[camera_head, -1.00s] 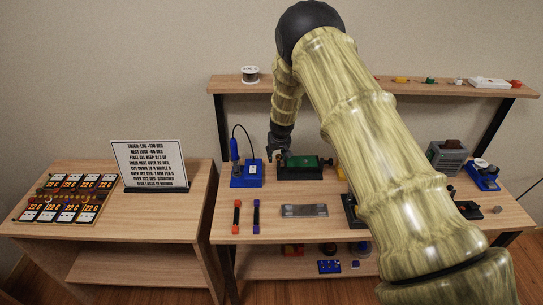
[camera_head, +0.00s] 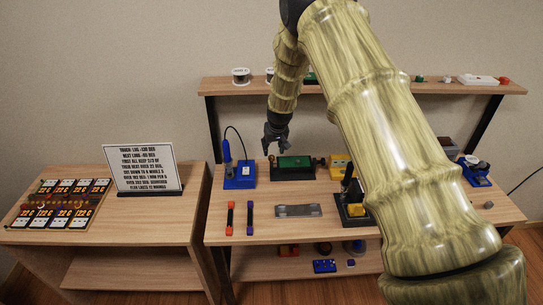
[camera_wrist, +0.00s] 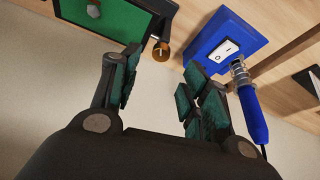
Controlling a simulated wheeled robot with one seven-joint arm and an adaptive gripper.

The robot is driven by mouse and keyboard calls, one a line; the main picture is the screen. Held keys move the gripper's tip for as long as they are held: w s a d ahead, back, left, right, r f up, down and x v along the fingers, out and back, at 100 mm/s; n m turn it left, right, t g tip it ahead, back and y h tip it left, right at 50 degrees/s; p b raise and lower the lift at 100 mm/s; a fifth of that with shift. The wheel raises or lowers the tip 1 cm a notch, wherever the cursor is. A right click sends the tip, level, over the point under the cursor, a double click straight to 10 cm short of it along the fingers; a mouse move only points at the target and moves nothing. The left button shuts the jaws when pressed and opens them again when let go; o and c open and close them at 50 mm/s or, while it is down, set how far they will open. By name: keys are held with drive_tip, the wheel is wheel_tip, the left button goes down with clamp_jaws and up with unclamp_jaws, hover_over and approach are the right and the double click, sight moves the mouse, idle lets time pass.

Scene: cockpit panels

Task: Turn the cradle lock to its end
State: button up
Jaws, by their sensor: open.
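The cradle is a black base (camera_head: 293,174) with a green board (camera_head: 295,162) on it, at the back of the right-hand table. It shows in the wrist view too, with the green board (camera_wrist: 110,20) at the top left. A small brass knob (camera_wrist: 161,54), which looks like the cradle lock, sticks out at the cradle's end; in the head view a small knob (camera_head: 271,161) shows at the left end. My gripper (camera_head: 273,148) is open and empty over that left end. In the wrist view the knob appears near the gap between my fingertips (camera_wrist: 163,68); contact is not visible.
A blue soldering station (camera_head: 240,176) with an upright iron stands just left of the cradle. A yellow box (camera_head: 339,166) stands right of it. A grey plate (camera_head: 298,210) and two coloured bars (camera_head: 250,217) lie in front. My arm hides part of the table's right side.

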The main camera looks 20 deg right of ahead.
sight(272, 157)
drive_tip(key=v, duration=0.5)
drive_tip(key=shift+d+r, duration=0.15)
drive_tip(key=shift+r, duration=0.05)
drive_tip(key=shift+f, duration=0.1)
drive_tip(key=shift+w+d+f+n+g+y+b, duration=0.1)
drive_tip(key=shift+w+f+n+y+b, duration=0.25)
drive_tip(key=shift+w+f+n+b, duration=0.95)
drive_tip(key=shift+d+f+n+g+y+b, duration=0.1)
drive_tip(key=shift+f+n+y+b, duration=0.4)
drive_tip(key=shift+f, duration=1.8)
drive_tip(key=shift+w+d+f+n+g+y+b, duration=0.1)
drive_tip(key=shift+w+f+n+y+b, duration=0.15)
drive_tip(key=shift+w+f+n+b, duration=1.1)
drive_tip(key=shift+s+f+m+p, duration=0.3)
drive_tip(key=shift+s+f+m, duration=0.2)
drive_tip(key=shift+s, duration=0.15)
clamp_jaws()
